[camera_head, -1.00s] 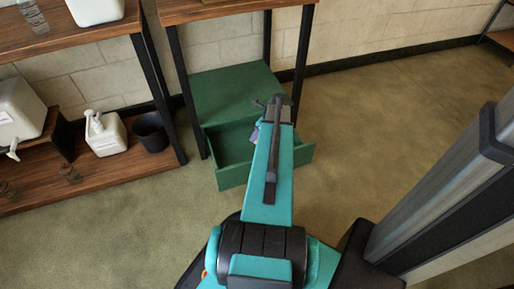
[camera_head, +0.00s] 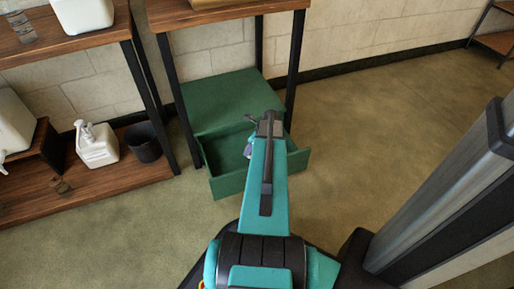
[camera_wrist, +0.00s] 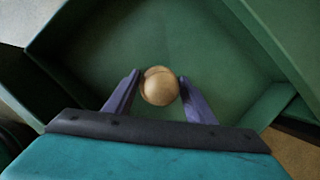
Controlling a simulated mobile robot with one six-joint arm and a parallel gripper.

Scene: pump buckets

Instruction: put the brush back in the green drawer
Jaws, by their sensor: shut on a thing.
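The green drawer (camera_head: 228,186) is pulled open at the bottom of the green cabinet (camera_head: 222,98), under a wooden-topped table. My gripper (camera_wrist: 159,78) is shut on the brush (camera_wrist: 160,88). In the wrist view the brush shows end-on as a round, light wooden end between the two purple fingers. Its lower part is hidden. The drawer's green floor (camera_wrist: 110,45) and walls lie around and behind it in that view. In the head view my gripper (camera_head: 249,148) is over the open drawer, mostly hidden by my arm. How high the brush is above the floor I cannot tell.
A black bucket (camera_head: 143,142) and a white pump bottle (camera_head: 97,145) stand on the low wooden shelf (camera_head: 70,198) to the left. Black table legs (camera_head: 184,110) stand beside the cabinet. The floor to the right (camera_head: 400,110) is clear.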

